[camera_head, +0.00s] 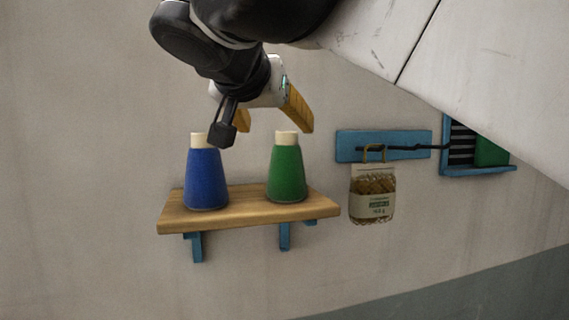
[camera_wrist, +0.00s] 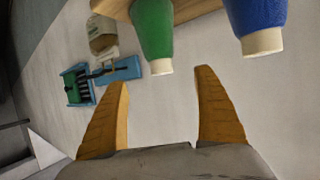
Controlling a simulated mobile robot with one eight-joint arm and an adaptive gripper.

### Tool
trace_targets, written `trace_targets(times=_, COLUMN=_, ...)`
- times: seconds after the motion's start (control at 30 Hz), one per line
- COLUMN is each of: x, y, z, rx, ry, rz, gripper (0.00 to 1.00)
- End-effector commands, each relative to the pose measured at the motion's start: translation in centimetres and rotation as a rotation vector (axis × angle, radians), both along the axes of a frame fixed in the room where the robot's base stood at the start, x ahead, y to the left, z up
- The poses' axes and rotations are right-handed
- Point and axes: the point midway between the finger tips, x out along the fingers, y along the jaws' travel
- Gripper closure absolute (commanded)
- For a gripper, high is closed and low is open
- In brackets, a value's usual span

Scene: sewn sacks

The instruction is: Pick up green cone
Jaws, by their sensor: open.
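The green cone (camera_head: 287,172) has a cream top and stands upright on a wooden wall shelf (camera_head: 250,212), at its right part. A blue cone (camera_head: 205,178) stands to its left. In the wrist view the green cone (camera_wrist: 154,32) shows upside down just beyond my fingertips, its cream top facing the gap between them. The blue cone (camera_wrist: 255,22) is to its right there. My gripper (camera_wrist: 164,78) is open and empty, with two yellow-orange fingers spread apart. In the head view my gripper (camera_head: 272,122) is above the shelf, near the cone tops; my arm covers part of it.
A labelled bag (camera_head: 372,195) hangs from a hook on a blue wall board (camera_head: 384,145) right of the shelf. Further right is a blue-framed holder (camera_head: 478,150) with green and dark striped contents. A large pale panel (camera_head: 480,80) fills the upper right. The wall below the shelf is bare.

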Motion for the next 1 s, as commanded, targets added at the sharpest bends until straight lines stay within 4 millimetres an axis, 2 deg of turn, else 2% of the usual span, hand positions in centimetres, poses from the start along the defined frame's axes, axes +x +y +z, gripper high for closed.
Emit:
trace_targets(times=0.2, x=3.3, y=-0.7, z=-1.2, rx=0.004, ry=-0.005, rz=-0.004, gripper=0.20)
trace_targets(times=0.47, x=5.1, y=-1.1, z=-1.9, rx=0.003, ry=-0.005, rz=-0.003, gripper=0.20)
trace_targets(times=0.73, x=8.7, y=-2.0, z=-3.2, rx=0.003, ry=-0.004, rz=-0.003, gripper=0.20)
trace_targets(times=1.0, x=9.3, y=-2.1, z=-3.6, rx=0.003, ry=-0.004, rz=-0.002, gripper=0.23)
